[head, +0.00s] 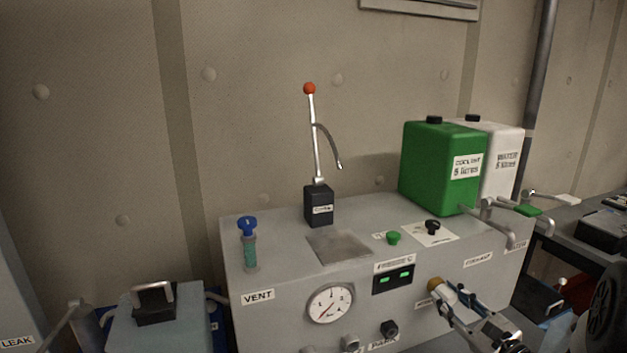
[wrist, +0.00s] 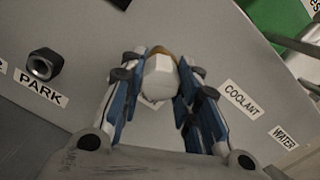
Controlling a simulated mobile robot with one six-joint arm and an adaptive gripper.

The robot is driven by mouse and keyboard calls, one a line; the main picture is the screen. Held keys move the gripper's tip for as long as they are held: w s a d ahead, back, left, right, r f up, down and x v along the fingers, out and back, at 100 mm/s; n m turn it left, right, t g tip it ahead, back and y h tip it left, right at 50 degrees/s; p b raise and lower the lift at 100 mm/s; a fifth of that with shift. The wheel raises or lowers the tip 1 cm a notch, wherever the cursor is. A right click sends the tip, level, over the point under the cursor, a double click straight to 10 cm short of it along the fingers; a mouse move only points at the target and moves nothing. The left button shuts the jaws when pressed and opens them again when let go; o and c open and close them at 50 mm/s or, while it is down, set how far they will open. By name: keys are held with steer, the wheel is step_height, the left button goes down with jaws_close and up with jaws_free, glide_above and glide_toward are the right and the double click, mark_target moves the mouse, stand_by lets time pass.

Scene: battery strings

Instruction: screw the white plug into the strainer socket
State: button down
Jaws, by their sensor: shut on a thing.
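The white plug (wrist: 160,76) is a white hexagonal piece between the fingers of my gripper (wrist: 156,82) in the wrist view. The blue-grey fingers are shut on it from both sides. In the head view my gripper (head: 449,302) is at the front panel, lower right, and hides most of the plug. A brass-coloured round part (head: 436,284) shows at its tip, against the panel; it also shows behind the plug in the wrist view (wrist: 159,50). I cannot tell if this is the strainer socket or how far the plug sits in it. The label there is mostly covered.
A dark hex fitting (head: 389,329) sits by the PARK label. A gauge (head: 330,304) and a green display (head: 394,278) are left of my gripper. Bent pipes (head: 497,224) stick out above right, below the green coolant tank (head: 440,166). A lever (head: 316,140) stands on top.

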steer(key=shift+r+m+p, duration=0.15)
steer(key=shift+m+p, duration=1.5)
steer(key=shift+m, duration=0.45)
steer(key=shift+m+p, duration=0.55)
steer(key=shift+m, duration=0.35)
steer(key=shift+a+m+h+p, duration=0.1)
steer(key=shift+m+h+p, duration=0.2)
steer(key=shift+m+p, duration=1.45)
steer(key=shift+m+t+p, duration=0.3)
steer(key=shift+m+p, duration=0.2)
steer(key=shift+m, duration=0.85)
